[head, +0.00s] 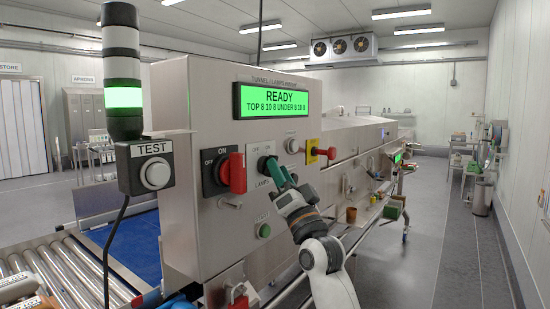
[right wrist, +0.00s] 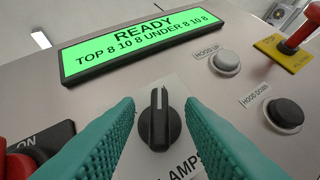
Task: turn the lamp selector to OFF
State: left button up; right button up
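The lamp selector is a black knob (right wrist: 158,120) on a white plate above the partly hidden LAMPS label; its white mark points nearly straight up in the right wrist view. In the head view the knob (head: 264,165) is partly covered by my right gripper. My right gripper (head: 282,173) has green ribbed fingers. In the right wrist view its fingers (right wrist: 158,134) stand apart on either side of the knob, with a visible gap on each side. My left gripper is not in view.
A red ON/OFF switch (head: 232,172) sits left of the selector. A green READY display (head: 270,99) is above. HOOD UP (right wrist: 226,62) and HOOD DOWN (right wrist: 285,114) buttons and a red knob on yellow (head: 322,152) are right. A TEST button box (head: 153,173) stands left.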

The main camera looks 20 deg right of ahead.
jog(key=shift+p+x, duration=0.3)
jog(key=shift+x, duration=1.3)
jog(key=shift+f+y, duration=0.15)
jog(key=shift+y, duration=0.15)
grip_shut()
